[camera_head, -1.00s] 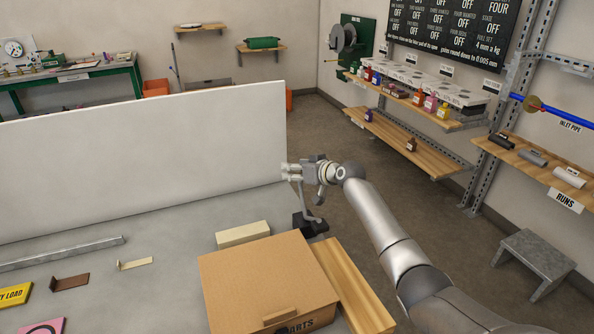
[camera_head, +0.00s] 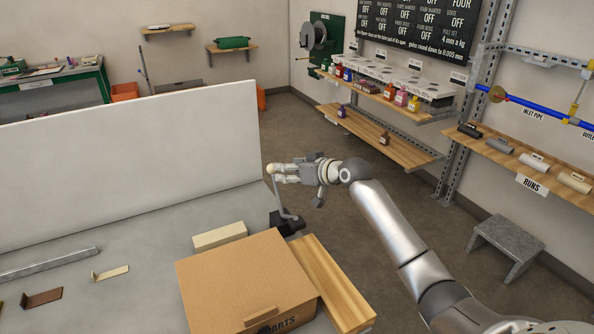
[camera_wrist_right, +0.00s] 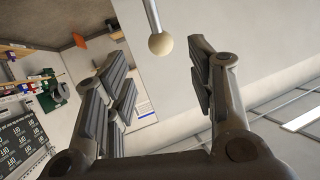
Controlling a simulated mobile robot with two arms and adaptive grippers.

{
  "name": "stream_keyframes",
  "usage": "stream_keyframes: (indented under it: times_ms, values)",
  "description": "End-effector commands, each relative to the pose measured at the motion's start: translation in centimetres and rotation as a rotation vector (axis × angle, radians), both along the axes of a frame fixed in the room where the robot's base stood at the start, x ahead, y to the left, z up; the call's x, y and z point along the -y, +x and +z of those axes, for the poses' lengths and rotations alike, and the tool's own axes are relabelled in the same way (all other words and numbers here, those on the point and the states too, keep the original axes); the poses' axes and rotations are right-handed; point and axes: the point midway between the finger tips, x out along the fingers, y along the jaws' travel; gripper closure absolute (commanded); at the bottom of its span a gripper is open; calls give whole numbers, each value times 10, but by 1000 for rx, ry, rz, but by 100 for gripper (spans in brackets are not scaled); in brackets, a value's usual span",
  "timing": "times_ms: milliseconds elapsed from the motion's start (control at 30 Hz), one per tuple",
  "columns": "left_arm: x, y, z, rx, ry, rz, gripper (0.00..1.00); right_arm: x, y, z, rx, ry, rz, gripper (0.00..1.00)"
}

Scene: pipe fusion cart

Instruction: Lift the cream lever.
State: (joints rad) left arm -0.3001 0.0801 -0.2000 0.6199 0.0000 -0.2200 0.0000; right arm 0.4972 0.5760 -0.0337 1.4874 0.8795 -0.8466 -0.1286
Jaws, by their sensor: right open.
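The cream lever is a thin metal rod with a cream ball knob (camera_wrist_right: 160,45). In the head view the knob (camera_head: 270,169) tops a rod that rises from a dark base (camera_head: 287,222) behind the cardboard box. My right gripper (camera_head: 279,173) is at the height of the knob, its fingers pointing left towards it. In the right wrist view the open gripper (camera_wrist_right: 158,58) has the knob in the gap between its fingertips, near or just beyond them. Neither finger visibly touches it. My left gripper is not in view.
A cardboard box (camera_head: 235,281), a cream block (camera_head: 219,236) and a wooden board (camera_head: 331,283) lie near the lever's base. A white upright panel (camera_head: 130,145) stands to the left. Small brackets (camera_head: 110,273) lie on the grey bench. Floor to the right holds a step stool (camera_head: 506,243).

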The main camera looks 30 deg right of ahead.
Motion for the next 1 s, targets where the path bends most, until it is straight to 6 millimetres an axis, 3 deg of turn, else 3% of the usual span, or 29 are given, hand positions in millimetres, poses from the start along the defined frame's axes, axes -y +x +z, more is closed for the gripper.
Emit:
stream_keyframes:
  times_ms: [300, 1000]
  values:
    - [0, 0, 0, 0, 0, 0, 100, 5, -23, 10, -1, 1, 1, 49]
    - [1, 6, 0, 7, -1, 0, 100, 6, -23, 10, 0, 1, 0, 49]
